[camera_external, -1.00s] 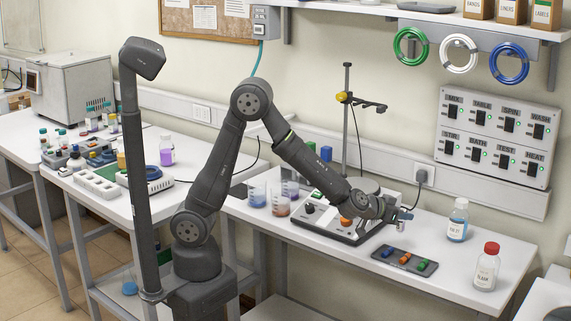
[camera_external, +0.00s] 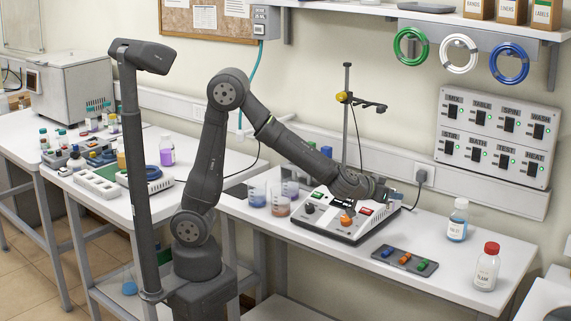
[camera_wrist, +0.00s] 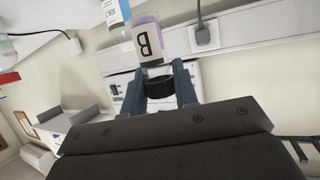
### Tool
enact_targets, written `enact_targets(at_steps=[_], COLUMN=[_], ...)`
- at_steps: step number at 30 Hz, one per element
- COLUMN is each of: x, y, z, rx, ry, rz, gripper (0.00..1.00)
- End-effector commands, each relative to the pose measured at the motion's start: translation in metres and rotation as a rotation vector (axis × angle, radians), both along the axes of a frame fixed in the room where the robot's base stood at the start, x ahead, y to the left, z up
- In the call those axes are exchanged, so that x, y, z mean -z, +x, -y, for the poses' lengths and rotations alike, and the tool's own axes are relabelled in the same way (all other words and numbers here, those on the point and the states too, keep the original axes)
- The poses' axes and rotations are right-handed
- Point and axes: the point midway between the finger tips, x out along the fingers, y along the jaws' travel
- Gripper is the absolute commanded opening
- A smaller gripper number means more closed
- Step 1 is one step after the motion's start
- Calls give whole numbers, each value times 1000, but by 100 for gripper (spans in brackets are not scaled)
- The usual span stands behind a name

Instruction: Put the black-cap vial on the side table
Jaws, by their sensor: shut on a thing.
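My gripper (camera_external: 390,196) is shut and raised over the back of the main bench, beside the grey instrument (camera_external: 345,222). In the wrist view, a black cap (camera_wrist: 157,84) sits between my two fingers. A clear vial body with a "B" label (camera_wrist: 148,43) and pale purple content lies in line beyond it; I take this as the black-cap vial, held by its cap. In the external view the vial is small and mostly hidden by my gripper. A separate white surface (camera_external: 540,303) shows at the lower right; I cannot tell if it is the side table.
A dark tray (camera_external: 404,261) with coloured pieces lies in front. Beakers (camera_external: 277,198) and a clamp stand (camera_external: 347,130) are nearby. The left table (camera_external: 105,205) is crowded at the back.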

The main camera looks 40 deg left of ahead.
Motion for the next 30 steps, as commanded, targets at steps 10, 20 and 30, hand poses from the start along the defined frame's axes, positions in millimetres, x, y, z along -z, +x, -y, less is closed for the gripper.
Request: enact_targets(at_steps=[10, 20, 30], x=[-20, -32, -59], y=[78, 118, 159], z=[-115, -233, -360], rx=[-110, -218, -427], ry=[-2, -1, -5], rz=[2, 1, 3], gripper=[5, 5, 5])
